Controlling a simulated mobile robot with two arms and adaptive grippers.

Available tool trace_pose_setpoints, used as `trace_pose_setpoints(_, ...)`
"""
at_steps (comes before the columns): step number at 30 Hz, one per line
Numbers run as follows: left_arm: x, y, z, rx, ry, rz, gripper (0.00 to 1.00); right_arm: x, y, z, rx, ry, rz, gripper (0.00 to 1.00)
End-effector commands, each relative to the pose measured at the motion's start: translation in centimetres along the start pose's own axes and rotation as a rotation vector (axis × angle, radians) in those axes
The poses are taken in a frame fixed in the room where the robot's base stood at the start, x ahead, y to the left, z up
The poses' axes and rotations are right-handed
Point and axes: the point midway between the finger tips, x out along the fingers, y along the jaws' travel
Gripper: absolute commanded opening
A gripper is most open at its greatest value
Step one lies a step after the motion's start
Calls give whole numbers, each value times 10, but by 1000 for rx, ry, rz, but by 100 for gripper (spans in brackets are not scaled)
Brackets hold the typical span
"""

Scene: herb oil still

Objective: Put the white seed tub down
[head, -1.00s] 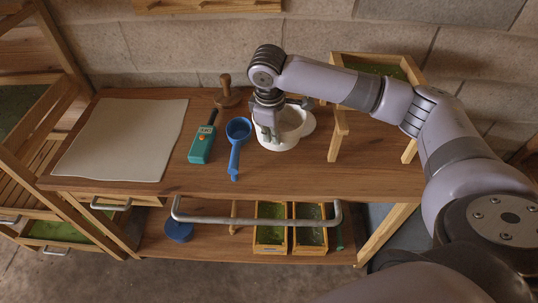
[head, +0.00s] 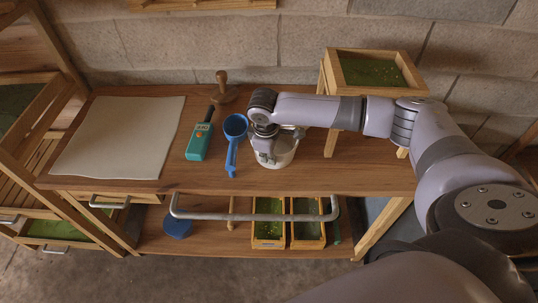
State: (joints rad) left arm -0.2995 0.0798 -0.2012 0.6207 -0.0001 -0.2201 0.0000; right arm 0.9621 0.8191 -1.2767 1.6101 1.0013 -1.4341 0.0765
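The white seed tub (head: 284,155) is over the right middle of the wooden bench, near its front edge, and looks roughly upright. My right gripper (head: 264,153) points down at the tub's left side and appears shut on its rim; the wrist and fingers hide part of the rim. I cannot tell whether the tub's base touches the bench top. My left gripper is not in view.
A blue scoop (head: 235,130) lies just left of the tub, with a teal handheld meter (head: 198,144) beyond it. A wooden tamper (head: 222,90) stands behind. A raised wooden tray (head: 330,70) stands right. A pale mat (head: 118,135) covers the left bench (head: 210,180).

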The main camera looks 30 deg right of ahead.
Motion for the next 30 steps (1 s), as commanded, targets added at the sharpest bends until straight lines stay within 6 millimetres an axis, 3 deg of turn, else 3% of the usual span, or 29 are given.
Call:
trace_pose_setpoints(2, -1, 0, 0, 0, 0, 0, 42, 2, 0, 0, 0, 0, 0, 0)
trace_pose_setpoints(13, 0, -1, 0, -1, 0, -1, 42, 2, 0, 0, 0, 0, 0, 24)
trace_pose_setpoints(23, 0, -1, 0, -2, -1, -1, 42, 0, 0, 0, 0, 1, 1, 25)
trace_pose_setpoints(30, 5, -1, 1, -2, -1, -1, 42, -33, 0, -1, -1, 5, 1, 25)
